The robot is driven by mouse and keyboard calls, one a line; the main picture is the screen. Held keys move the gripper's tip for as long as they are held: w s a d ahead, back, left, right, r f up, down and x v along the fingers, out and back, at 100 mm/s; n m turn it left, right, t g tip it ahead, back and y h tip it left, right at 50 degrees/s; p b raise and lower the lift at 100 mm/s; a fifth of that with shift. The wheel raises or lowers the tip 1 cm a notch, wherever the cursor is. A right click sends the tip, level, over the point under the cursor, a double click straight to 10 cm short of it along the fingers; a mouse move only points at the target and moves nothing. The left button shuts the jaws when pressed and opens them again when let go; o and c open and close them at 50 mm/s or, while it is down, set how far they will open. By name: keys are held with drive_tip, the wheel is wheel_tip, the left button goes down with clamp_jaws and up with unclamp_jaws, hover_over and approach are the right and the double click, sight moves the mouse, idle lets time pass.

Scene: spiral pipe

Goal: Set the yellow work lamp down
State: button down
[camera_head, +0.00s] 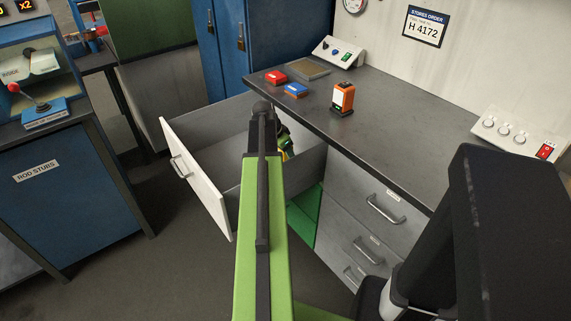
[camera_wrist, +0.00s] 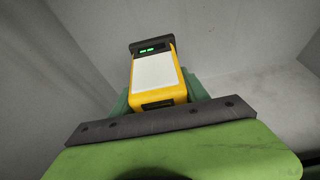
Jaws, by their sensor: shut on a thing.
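The yellow work lamp (camera_wrist: 158,75) has a white front panel, a dark top and small green lights. My gripper (camera_wrist: 158,97), with dark green fingers at either side of the lamp, is shut on it in the wrist view. Grey walls surround the lamp in the wrist view. I cannot tell whether its base touches the drawer floor. My arm hides much of the lamp and gripper in the head view.
Closed drawers (camera_head: 365,205) are right of the open one. A blue cabinet (camera_head: 75,195) stands at left.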

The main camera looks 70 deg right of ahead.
sight(286, 159)
wheel_tip(286, 159, down, 4)
drive_tip(key=shift+r+b, duration=0.25)
drive_tip(key=shift+b, duration=1)
drive_tip(key=shift+r, duration=0.2)
drive_tip(key=shift+f, duration=0.15)
drive_tip(key=c, duration=0.6)
unclamp_jaws()
drive_tip(key=shift+r+p, duration=0.45)
drive_tip(key=shift+p, duration=0.05)
drive_tip(key=p+v, duration=1)
drive_tip(key=v, duration=0.1)
drive_tip(key=shift+w+a+r, duration=0.15)
drive_tip(key=shift+a, duration=0.05)
